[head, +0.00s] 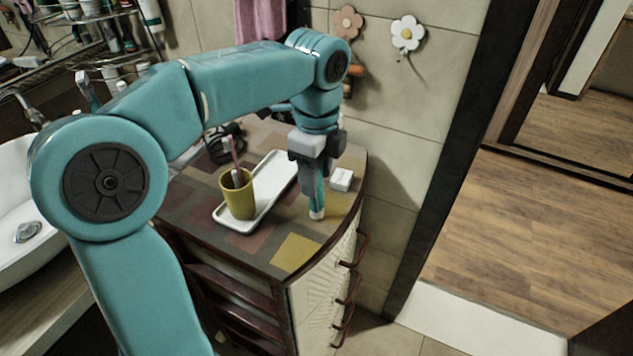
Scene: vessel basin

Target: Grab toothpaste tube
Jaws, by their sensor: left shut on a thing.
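My left gripper (317,184) points down over the right part of the cabinet top, just right of the white tray. It is shut on a slim teal-and-white toothpaste tube (317,212). My right gripper is not in view.
A white tray (272,190) on the patterned cabinet top (297,252) bears a yellow cup (238,197) with a toothbrush. A small white box (341,179) stands close right of the gripper. A white basin (18,240) is at left. The cabinet's front corner is clear.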

